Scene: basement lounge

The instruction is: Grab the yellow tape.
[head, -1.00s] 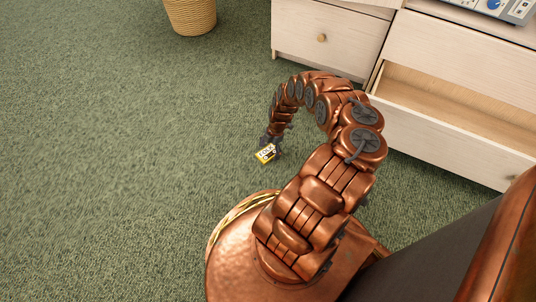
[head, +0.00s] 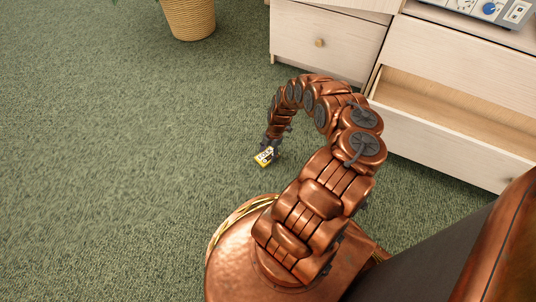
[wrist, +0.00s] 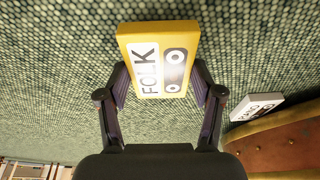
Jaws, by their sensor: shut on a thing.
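The yellow tape (wrist: 158,60) is a flat yellow cassette with a white label reading "FOLK" and a dark cassette picture. In the wrist view it sits between the two fingers of my gripper (wrist: 161,84), which is shut on it.
A white tape (wrist: 257,107) lies beside my copper base in the wrist view. A pale wooden dresser (head: 325,45) stands at the back, with an open drawer (head: 440,140) at the right. A woven basket (head: 189,17) stands at the top. Carpet at the left is clear.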

